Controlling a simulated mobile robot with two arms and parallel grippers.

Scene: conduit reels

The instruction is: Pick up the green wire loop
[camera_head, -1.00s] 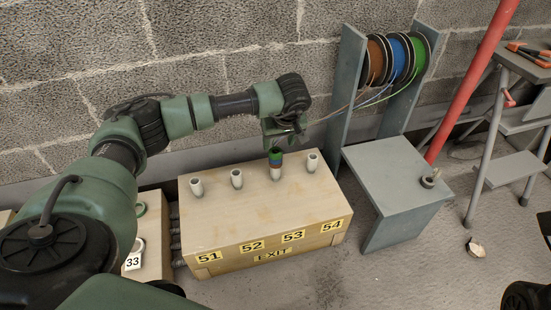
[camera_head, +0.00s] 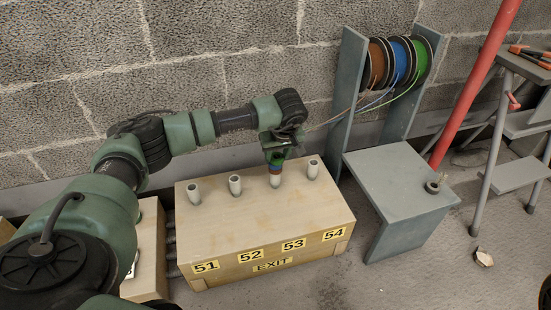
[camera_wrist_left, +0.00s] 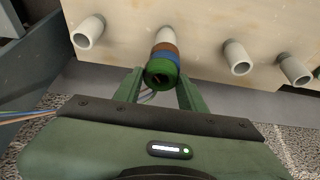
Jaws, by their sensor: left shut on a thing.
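The green wire loop (camera_wrist_left: 161,71) is the outermost in a stack on a white pipe stub, third from the left in the head view. A blue loop (camera_wrist_left: 164,57) and a brown loop (camera_wrist_left: 165,47) sit below it on the same stub. My left gripper (camera_head: 276,157) reaches down over this stub; in the left wrist view its fingers (camera_wrist_left: 160,77) lie on either side of the green loop, shut on it. The loop is still around the stub's top. In the head view the fingers partly hide the stack. My right gripper is not in view.
The stubs stand on a wooden box (camera_head: 262,222) labelled 51 to 54. Empty stubs (camera_head: 235,185) flank the stack. Wires run from reels (camera_head: 400,62) on a grey stand (camera_head: 400,180) towards my gripper. A red pole (camera_head: 465,100) and stepladder stand at right.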

